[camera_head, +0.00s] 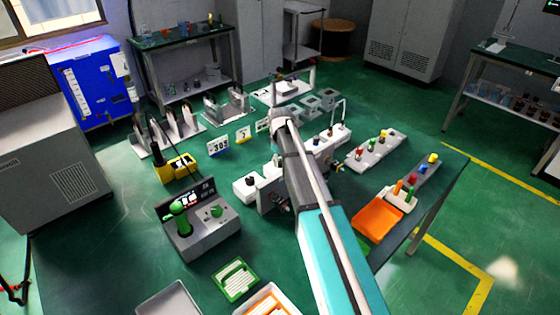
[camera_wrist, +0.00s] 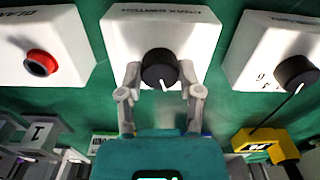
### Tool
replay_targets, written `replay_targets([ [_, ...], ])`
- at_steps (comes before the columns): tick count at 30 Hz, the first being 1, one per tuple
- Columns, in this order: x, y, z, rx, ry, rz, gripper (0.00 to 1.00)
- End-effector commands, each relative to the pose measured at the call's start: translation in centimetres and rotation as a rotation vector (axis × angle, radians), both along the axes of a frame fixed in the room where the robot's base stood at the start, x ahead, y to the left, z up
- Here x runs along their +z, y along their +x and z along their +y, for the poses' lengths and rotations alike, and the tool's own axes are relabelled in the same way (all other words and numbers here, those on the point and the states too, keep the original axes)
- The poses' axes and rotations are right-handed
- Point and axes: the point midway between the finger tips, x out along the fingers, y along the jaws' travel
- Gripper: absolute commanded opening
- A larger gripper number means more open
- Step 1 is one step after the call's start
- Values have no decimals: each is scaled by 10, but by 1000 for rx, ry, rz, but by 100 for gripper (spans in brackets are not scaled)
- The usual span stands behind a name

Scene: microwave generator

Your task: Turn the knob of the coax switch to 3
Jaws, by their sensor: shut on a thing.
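The coax switch is a white box (camera_wrist: 205,40) in the upper middle of the wrist view, its printed label upside down there. Its round black knob (camera_wrist: 160,66) faces me, with a white pointer mark toward the bottom of the picture. The numbers around the knob cannot be read. My gripper (camera_wrist: 160,75) has one finger on each side of the knob and is shut on it. In the head view, my arm crosses the middle of the bench and hides the gripper's fingertips and the knob.
In the wrist view, a white box with a red-ringed button (camera_wrist: 41,63) stands left, and another with a black knob (camera_wrist: 296,72) right. A yellow block (camera_wrist: 255,143) is lower right. In the head view, a grey control box (camera_head: 205,235) and an orange tray (camera_head: 376,220) flank my arm.

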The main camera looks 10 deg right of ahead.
Motion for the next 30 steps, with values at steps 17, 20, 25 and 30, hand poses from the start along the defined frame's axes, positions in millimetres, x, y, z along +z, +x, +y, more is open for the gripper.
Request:
replay_targets([
  [17,0,-2,1,-548,0,2,0],
  [20,0,-2,1,-643,0,2,0],
  [25,0,-2,2,-804,0,2,0],
  [30,0,-2,2,-958,-1,3,0],
])
